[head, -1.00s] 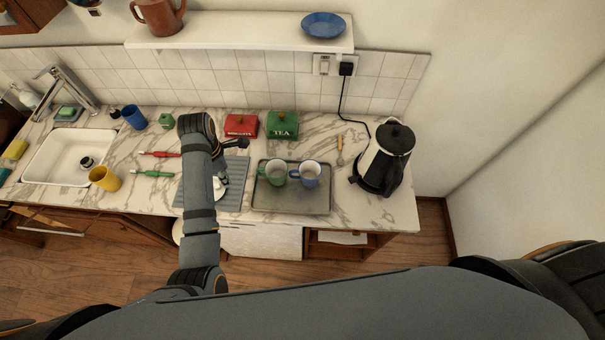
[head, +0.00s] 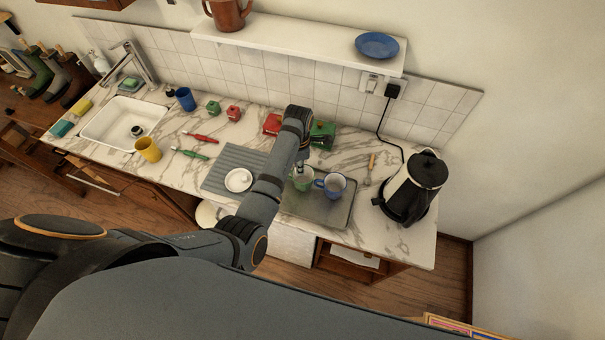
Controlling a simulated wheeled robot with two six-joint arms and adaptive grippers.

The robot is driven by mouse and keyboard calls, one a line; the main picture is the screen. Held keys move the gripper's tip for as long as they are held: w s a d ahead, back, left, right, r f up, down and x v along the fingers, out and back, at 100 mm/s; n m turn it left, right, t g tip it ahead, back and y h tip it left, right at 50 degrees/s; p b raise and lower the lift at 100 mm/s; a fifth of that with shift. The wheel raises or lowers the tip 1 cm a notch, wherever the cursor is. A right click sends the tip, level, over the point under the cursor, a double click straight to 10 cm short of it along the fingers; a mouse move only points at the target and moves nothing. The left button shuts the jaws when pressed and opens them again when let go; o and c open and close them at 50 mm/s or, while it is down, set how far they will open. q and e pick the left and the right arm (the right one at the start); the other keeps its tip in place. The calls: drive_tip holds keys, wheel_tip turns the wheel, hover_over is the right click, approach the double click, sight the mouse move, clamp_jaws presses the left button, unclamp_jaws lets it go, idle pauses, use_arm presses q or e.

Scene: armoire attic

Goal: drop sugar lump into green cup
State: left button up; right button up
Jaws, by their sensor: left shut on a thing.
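The green cup (head: 303,182) stands upright on the left part of a metal tray (head: 318,212), beside a blue-and-white cup (head: 332,185). My left gripper (head: 301,167) points down right over the green cup, with its tips close to the rim. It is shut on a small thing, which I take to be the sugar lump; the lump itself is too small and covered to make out. My forearm hides part of the cup's surroundings. My right gripper is out of view.
A white dish (head: 238,180) lies on a grey ribbed mat (head: 222,165) left of the arm. A red tin (head: 271,124) and a green tin (head: 323,131) stand behind the gripper. A kettle (head: 412,187) stands right of the tray. A shelf (head: 310,43) overhangs the back.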

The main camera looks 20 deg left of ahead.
use_arm(q)
drive_tip(key=shift+w+a+f, duration=0.1)
drive_tip(key=shift+a+f, duration=0.05)
drive_tip(key=shift+f, duration=0.65)
drive_tip(key=shift+r, duration=0.1)
drive_tip(key=o, duration=0.4)
drive_tip(key=shift+s+d, duration=0.2)
drive_tip(key=shift+c, duration=0.2)
drive_tip(key=shift+o, duration=2.1)
drive_tip(key=shift+w+a, duration=0.1)
